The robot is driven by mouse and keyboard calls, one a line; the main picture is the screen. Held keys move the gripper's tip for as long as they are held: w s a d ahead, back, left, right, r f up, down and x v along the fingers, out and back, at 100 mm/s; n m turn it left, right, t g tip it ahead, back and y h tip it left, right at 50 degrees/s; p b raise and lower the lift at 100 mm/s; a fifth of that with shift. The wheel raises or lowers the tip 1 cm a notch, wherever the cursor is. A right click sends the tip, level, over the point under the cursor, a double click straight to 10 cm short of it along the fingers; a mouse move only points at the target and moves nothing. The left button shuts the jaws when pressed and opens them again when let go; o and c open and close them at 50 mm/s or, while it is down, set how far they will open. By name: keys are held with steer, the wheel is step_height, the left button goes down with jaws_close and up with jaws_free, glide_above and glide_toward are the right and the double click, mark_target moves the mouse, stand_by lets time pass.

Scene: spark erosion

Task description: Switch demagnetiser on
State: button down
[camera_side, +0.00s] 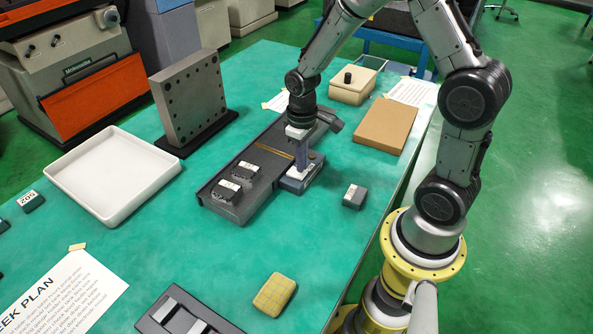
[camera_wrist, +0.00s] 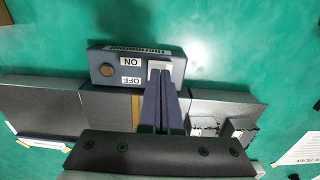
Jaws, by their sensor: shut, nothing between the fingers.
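The demagnetiser is a long dark grey bed (camera_side: 228,185) with a yellow line across it. A blue-grey switch box (camera_side: 290,187) is on its near side. In the wrist view the box (camera_wrist: 104,75) carries a round brass-coloured part, ON and OFF labels, and a pale switch (camera_wrist: 160,65). My gripper (camera_side: 303,168) points down at the box, its fingers together and empty. In the wrist view its fingertips (camera_wrist: 160,74) overlap the lower edge of the switch; I cannot tell whether they touch it. The switch's position is unclear, as the fingers partly cover it.
Two dark labelled blocks (camera_side: 239,177) sit on the bed's near-left end. A small grey block (camera_side: 354,196) lies right of the box. A holed upright plate (camera_side: 190,103) and a white tray (camera_side: 70,184) stand left. A brown board (camera_side: 386,126) lies right.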

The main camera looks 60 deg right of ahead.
steer(key=shift+f, duration=0.7)
stand_by(0.3)
steer(key=shift+r, duration=3.5)
steer(key=s+a+r+n+t, duration=0.1)
steer(key=s+a+r+t, duration=0.1)
steer(key=r, duration=0.5)
steer(key=s+a+r+t, duration=0.2)
steer(key=a+r, duration=0.1)
steer(key=r, duration=0.4)
steer(key=s+a+r+m+t, duration=0.1)
steer(key=s, duration=1.1)
steer(key=shift+a+t, duration=0.25)
steer(key=shift+t, duration=0.05)
